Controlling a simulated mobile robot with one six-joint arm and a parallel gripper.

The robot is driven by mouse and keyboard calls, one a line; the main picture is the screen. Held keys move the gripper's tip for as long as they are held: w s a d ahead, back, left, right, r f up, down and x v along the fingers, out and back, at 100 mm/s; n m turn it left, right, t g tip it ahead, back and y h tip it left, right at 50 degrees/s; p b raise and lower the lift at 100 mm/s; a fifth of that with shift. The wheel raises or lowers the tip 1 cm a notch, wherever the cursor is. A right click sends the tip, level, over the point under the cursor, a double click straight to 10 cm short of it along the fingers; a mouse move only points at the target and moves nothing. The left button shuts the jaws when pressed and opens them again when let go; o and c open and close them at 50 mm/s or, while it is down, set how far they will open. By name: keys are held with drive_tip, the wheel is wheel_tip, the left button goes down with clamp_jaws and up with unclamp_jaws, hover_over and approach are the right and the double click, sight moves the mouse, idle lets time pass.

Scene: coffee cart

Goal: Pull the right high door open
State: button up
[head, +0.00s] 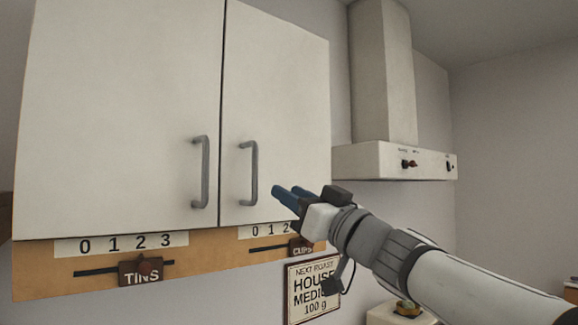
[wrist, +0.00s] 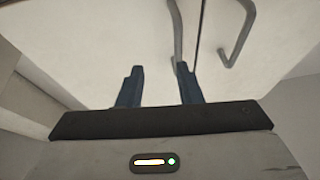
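The right high door (head: 280,95) is a pale cabinet door, shut flush beside the left door (head: 125,100). Its grey vertical bar handle (head: 254,175) is near the seam, low on the door. My gripper (head: 285,195) is just right of this handle, its blue fingers pointing toward the door. In the wrist view the fingers (wrist: 159,85) are apart with nothing between them. There a handle (wrist: 177,28), seemingly the right door's, passes close by the right-hand fingertip; I cannot tell if they touch. The other handle (wrist: 239,35) is farther right.
Below the doors is a wooden rail with TINS (head: 143,270) and CUPS sliders. A roast sign (head: 313,290) hangs on the wall below. A range hood (head: 393,160) stands to the right. The space in front of the doors looks clear.

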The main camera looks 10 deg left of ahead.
sight(257, 173)
drive_tip(key=shift+n+g+y, duration=0.6)
drive_tip(key=shift+n+g, duration=0.1)
drive_tip(key=x, duration=0.3)
drive_tip(key=s+p+x, duration=0.1)
drive_tip(key=x, duration=0.1)
drive_tip(key=p+x, duration=0.1)
drive_tip(key=x, duration=0.2)
drive_tip(key=shift+s+a+r, duration=0.25)
drive_tip(key=shift+a+r, duration=0.2)
drive_tip(key=shift+a, duration=0.25)
clamp_jaws()
